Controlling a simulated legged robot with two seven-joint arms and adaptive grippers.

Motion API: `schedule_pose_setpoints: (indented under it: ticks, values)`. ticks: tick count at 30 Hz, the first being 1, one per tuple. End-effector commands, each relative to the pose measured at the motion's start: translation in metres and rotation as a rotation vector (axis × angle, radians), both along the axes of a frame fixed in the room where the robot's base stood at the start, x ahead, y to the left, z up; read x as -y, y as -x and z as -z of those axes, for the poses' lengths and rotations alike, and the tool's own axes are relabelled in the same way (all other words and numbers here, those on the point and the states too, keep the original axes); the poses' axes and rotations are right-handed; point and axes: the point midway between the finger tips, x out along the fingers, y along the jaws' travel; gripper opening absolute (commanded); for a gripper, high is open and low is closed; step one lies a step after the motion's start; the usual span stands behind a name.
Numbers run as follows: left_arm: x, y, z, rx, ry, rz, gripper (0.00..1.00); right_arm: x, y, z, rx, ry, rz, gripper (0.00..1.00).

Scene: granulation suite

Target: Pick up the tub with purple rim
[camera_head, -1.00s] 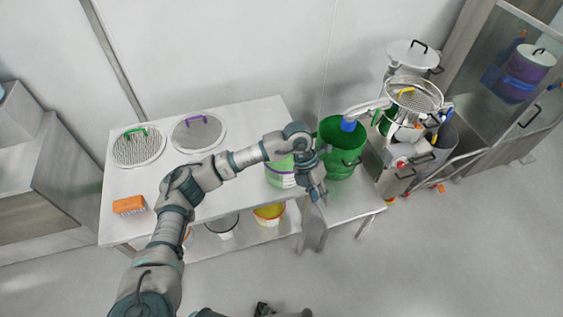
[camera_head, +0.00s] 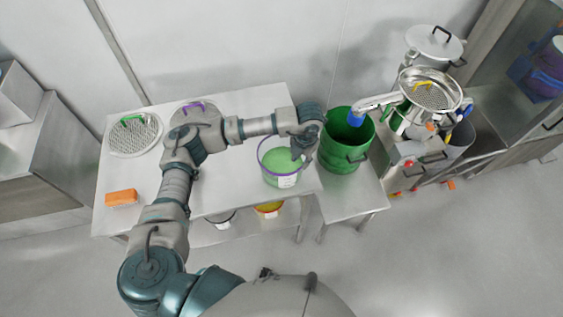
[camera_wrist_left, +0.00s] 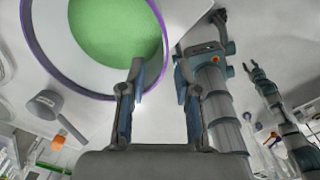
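The tub with purple rim (camera_head: 268,172) stands on the white table near its right end. It has clear walls, a white label and green contents. My left gripper (camera_head: 301,152) is at the tub's right rear rim, with the wrist partly hiding that side. In the left wrist view the purple rim (camera_wrist_left: 30,50) fills the upper left. Contact cannot be told. What appears to be my right gripper (camera_wrist_left: 252,70) shows small at the right of the left wrist view.
A green bucket (camera_head: 340,150) stands on a low stand close right of the gripper. Sieve lids with a green handle (camera_head: 135,135) and a purple handle (camera_head: 193,107) lie left, the latter partly hidden. An orange brush (camera_head: 121,197) lies front left. Other tubs (camera_head: 269,208) sit on the lower shelf.

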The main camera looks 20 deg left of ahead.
Motion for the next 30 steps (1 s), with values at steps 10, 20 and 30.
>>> schedule_pose_setpoints:
  ticks: [10, 20, 30]
  values:
    - [-0.013, 0.000, 0.043, -0.001, 0.010, -0.002, 0.32, -0.004, -0.003, -0.007, 0.001, 0.005, 0.002, 0.40]
    - [-0.005, 0.001, 0.087, -0.002, 0.007, -0.002, 0.32, -0.009, -0.003, -0.018, 0.002, -0.001, 0.004, 0.40]
    - [-0.003, 0.001, 0.090, 0.001, 0.004, -0.001, 0.15, -0.003, -0.003, -0.017, 0.003, 0.005, -0.001, 0.40]
